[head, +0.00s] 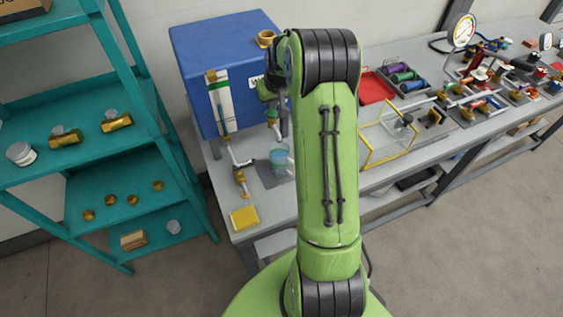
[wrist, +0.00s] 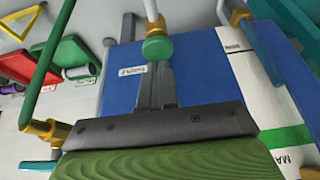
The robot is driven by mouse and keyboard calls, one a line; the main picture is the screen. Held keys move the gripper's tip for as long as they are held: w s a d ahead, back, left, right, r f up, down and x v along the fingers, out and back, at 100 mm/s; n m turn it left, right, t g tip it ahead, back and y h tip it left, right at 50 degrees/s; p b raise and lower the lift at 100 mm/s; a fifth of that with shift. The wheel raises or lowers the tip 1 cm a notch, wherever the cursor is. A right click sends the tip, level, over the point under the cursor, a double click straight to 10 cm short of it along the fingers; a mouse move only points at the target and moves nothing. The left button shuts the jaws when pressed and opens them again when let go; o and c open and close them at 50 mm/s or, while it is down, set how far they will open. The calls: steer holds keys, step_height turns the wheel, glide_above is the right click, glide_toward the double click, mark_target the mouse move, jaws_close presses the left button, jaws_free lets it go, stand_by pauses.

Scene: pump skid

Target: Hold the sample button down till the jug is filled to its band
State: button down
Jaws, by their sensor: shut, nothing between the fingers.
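The sample button (wrist: 157,47) is a green round cap on a brass fitting, beside a small white label on the blue cabinet (wrist: 203,62). In the head view the cabinet (head: 225,45) stands at the back left of the bench. My gripper (wrist: 157,72) is shut and empty, its fingertips right at the button; I cannot tell whether they press it. In the head view my gripper (head: 282,128) is partly hidden by my arm. The clear bluish jug (head: 281,160) stands on a dark pad below; its band and level are too small to read.
A white gauge board (head: 219,101) with a green mark is on the cabinet's front. A yellow sponge (head: 244,217) lies at the bench's front left. Teal shelves (head: 110,190) are at left.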

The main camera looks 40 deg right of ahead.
steer(key=shift+f, duration=0.1)
steer(key=shift+f+b, duration=0.85)
steer(key=shift+f, duration=0.1)
steer(key=shift+r+p, duration=0.7)
steer(key=shift+r, duration=0.4)
step_height(320, 180, up, 5)
steer(key=p, duration=0.3)
steer(key=shift+r+p, duration=0.1)
steer(key=shift+p, duration=0.25)
steer(key=shift+a, duration=0.1)
